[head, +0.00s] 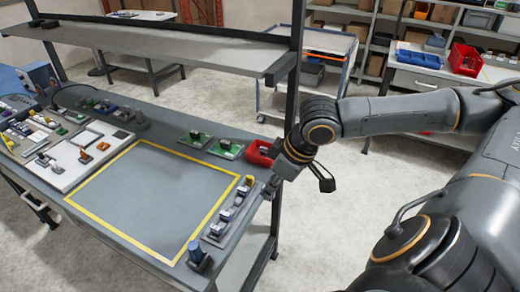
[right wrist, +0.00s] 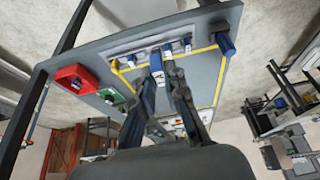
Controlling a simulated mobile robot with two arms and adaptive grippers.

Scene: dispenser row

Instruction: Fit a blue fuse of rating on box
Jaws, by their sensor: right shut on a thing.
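My right gripper (head: 270,187) is at the right edge of the workbench, beside the dispenser row (head: 232,212). In the right wrist view its fingers (right wrist: 164,72) are close around a small blue piece (right wrist: 157,62), which looks like the blue fuse. Its rating cannot be read. The dispenser row also shows beyond the fingertips in the right wrist view (right wrist: 140,44). A white panel (head: 100,170) with small dark and orange parts lies at the left of the bench; I cannot tell which part is the box. My left gripper is not in view.
A yellow-outlined area (head: 160,200) in the middle of the bench is empty. Green boards (head: 226,148) and a red bin (head: 262,152) lie along its back right. A blue-topped holder (head: 198,254) stands at the front corner. A shelf (head: 150,45) on posts overhangs the back.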

